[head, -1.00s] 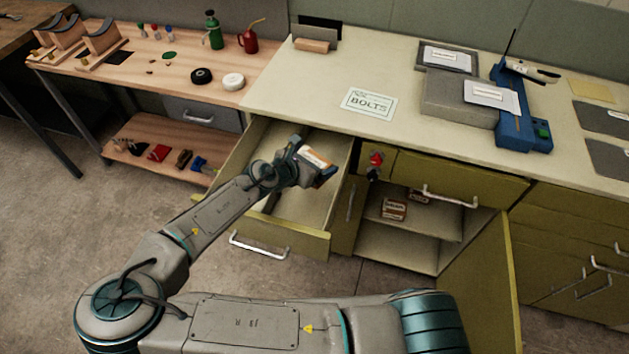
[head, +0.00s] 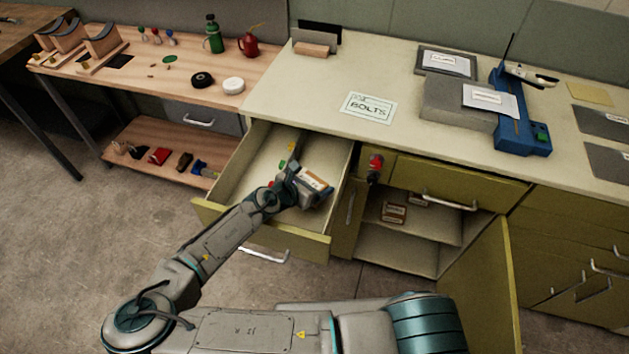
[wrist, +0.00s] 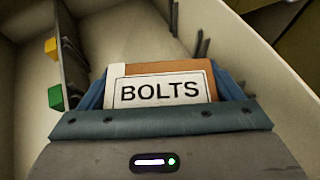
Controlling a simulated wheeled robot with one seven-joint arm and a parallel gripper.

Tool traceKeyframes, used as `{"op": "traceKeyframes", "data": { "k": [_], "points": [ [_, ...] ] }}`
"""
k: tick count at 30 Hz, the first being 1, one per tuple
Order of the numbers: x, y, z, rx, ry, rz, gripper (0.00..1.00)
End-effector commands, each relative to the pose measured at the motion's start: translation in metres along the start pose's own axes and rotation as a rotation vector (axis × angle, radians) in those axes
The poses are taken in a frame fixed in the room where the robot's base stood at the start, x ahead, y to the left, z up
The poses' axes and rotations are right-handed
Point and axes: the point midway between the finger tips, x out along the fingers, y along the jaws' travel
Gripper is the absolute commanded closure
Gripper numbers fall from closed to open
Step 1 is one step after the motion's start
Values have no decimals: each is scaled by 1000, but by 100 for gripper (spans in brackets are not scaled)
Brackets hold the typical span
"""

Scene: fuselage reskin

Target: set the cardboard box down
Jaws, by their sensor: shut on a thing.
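The cardboard box (wrist: 160,92) is brown with a white label reading BOLTS. My gripper (head: 312,190) is shut on it; in the wrist view the box sits between my blue fingers. In the head view the box (head: 318,181) shows at the end of my arm, inside the outline of the open drawer (head: 235,183). I cannot tell whether the box touches the drawer floor.
Small yellow (wrist: 51,48) and green (wrist: 55,97) pieces sit left of my gripper by a dark divider. A BOLTS card (head: 367,107) lies on the counter. An open cupboard with small boxes (head: 393,213) is right of the drawer.

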Motion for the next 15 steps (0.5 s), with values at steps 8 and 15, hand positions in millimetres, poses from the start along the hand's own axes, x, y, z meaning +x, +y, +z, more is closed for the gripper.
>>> {"op": "traceKeyframes", "data": {
  "k": [8,15],
  "points": [
    [5,-1,-9,-3,1,-2,51],
    [8,-3,-13,-7,0,-6,0]
  ]
}}
